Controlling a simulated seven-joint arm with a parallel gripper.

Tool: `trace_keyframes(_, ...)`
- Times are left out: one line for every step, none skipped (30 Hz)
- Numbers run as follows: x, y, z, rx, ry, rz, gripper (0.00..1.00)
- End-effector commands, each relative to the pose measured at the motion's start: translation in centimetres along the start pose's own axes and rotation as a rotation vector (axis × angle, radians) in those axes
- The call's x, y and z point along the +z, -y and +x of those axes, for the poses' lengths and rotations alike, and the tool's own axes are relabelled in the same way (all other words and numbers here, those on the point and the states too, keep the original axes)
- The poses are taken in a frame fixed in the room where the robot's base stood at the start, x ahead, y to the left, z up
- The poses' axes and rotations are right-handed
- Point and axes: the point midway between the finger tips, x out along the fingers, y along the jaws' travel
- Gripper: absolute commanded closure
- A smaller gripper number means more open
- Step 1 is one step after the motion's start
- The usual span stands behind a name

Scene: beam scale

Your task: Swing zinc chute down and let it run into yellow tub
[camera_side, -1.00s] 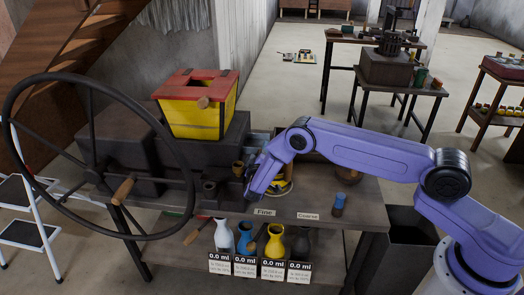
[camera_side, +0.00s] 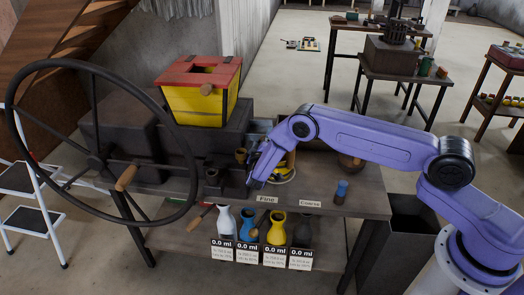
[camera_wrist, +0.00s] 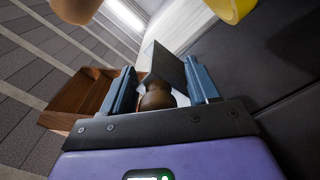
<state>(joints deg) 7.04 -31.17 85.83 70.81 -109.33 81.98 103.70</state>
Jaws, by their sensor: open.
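My gripper (camera_wrist: 162,92) is open in the wrist view. A round brown knob (camera_wrist: 157,98) shows between its two blue-grey fingers; I cannot tell whether they touch it. A flat grey plate (camera_wrist: 168,64) rises just behind the knob; it may be part of the zinc chute, but I cannot be sure. In the side view my gripper (camera_side: 252,182) is low over the bench, left of a round yellow thing (camera_side: 287,165) partly hidden by my arm. A yellow tub with a red rim (camera_side: 200,102) stands on dark blocks behind. Which yellow one is meant is unclear.
A big spoked wheel (camera_side: 163,94) with a wooden handle (camera_side: 126,177) stands at left. Several bottles, including a blue one (camera_side: 247,224), stand below the bench edge behind 0.0 ml labels. A brown wooden box (camera_wrist: 80,98) is beside the left finger.

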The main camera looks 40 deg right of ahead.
Motion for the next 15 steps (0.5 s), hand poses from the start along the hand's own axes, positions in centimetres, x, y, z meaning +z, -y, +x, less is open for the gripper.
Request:
trace_keyframes(-0.1, 0.1, -0.6, -0.003, -0.002, -0.002, 0.4)
trace_keyframes(-0.1, 0.1, -1.0, -0.004, -0.003, -0.002, 0.4)
trace_keyframes(-0.1, 0.1, -1.6, -0.004, -0.004, -0.001, 0.4)
trace_keyframes(-0.1, 0.1, -2.1, -0.004, -0.004, -0.001, 0.4)
trace_keyframes(-0.1, 0.1, -2.6, -0.003, -0.004, -0.002, 0.4)
trace_keyframes(-0.1, 0.1, -3.4, -0.005, -0.005, -0.003, 0.4)
trace_keyframes(-0.1, 0.1, -4.0, -0.005, -0.005, -0.002, 0.4)
trace_keyframes(-0.1, 0.1, -4.7, -0.004, -0.004, -0.002, 0.4)
trace_keyframes(-0.1, 0.1, -5.6, -0.004, -0.007, -0.003, 0.4)
trace_keyframes(-0.2, 0.1, -6.2, -0.004, -0.006, -0.002, 0.4)
trace_keyframes(-0.2, 0.1, -6.8, -0.004, -0.006, -0.001, 0.4)
trace_keyframes(-0.2, 0.1, -7.7, -0.004, -0.005, 0.0, 0.4)
trace_keyframes(-0.2, 0.1, -8.3, -0.004, -0.007, 0.0, 0.4)
trace_keyframes(-0.2, 0.1, -9.0, -0.003, -0.007, -0.001, 0.4)
trace_keyframes(-0.2, 0.1, -9.8, -0.003, -0.007, 0.0, 0.4)
